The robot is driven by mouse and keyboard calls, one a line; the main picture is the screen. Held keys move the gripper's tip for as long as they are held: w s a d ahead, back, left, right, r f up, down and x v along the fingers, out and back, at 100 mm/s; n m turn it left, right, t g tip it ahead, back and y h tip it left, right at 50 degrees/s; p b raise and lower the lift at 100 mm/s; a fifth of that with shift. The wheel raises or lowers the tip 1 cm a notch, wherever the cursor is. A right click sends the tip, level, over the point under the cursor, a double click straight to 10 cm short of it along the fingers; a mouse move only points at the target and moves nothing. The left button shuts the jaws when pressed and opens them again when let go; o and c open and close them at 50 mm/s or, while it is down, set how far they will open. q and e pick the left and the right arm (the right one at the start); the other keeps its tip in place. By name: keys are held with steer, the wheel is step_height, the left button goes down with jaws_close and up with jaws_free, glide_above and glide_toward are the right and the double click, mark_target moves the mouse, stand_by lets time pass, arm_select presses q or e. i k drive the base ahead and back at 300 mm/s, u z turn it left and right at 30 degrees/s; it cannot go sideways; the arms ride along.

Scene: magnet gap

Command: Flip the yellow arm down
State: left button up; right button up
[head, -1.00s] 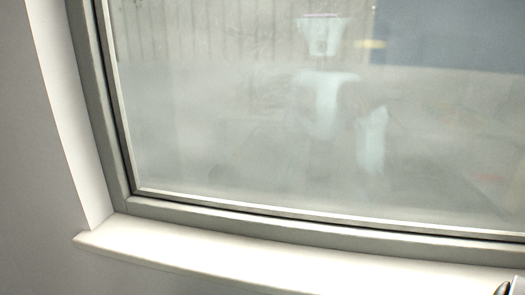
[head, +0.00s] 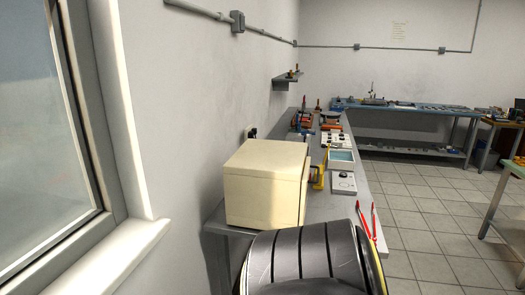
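A small yellow piece (head: 321,174) stands on the long grey bench in the head view, just right of the cream box. It is probably the yellow arm. It looks upright, but it is small and partly hidden by the box, so its exact pose is unclear. Neither of my grippers shows in the head view.
The cream box (head: 265,190) sits at the near end of the bench (head: 372,212). Red-handled tools (head: 368,222) lie at its right edge. A black ribbed object (head: 300,262) fills the bottom foreground. Tiled floor (head: 415,205) is clear to the right. A blue bench (head: 405,107) stands behind.

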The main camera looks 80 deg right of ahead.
mark_target(323, 146)
steer(key=z, duration=3.1)
steer(key=i, duration=1.65)
